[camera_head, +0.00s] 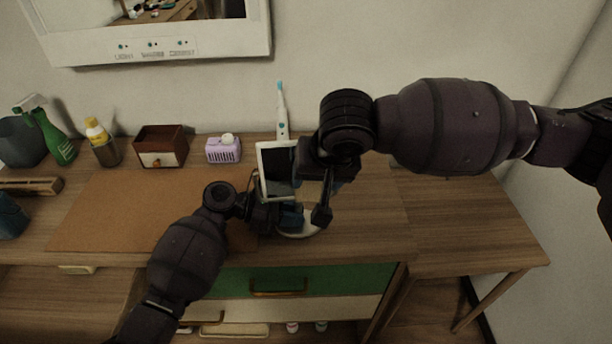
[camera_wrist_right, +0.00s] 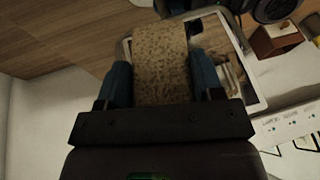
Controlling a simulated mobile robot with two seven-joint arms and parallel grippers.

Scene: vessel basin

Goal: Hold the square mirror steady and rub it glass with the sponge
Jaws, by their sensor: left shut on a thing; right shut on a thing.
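The square mirror (camera_head: 268,184) has a white frame and stands upright on a round white base (camera_head: 311,227) on the wooden desk. My left gripper (camera_head: 284,216) is shut at the mirror's lower part, low and in front of it; its exact grip is partly hidden. My right gripper (camera_wrist_right: 165,84) is shut on a tan speckled sponge (camera_wrist_right: 160,62). In the right wrist view the sponge lies over the mirror's glass (camera_wrist_right: 214,48); whether it touches cannot be told. In the head view my right arm hides the sponge and the mirror's right side.
An electric toothbrush (camera_head: 282,112) stands behind the mirror. A purple soap holder (camera_head: 223,150), a wooden box (camera_head: 160,146), a yellow-capped bottle (camera_head: 100,139) and a green spray bottle (camera_head: 52,135) line the back. A brown mat (camera_head: 120,213) lies left; the desk's right side is clear.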

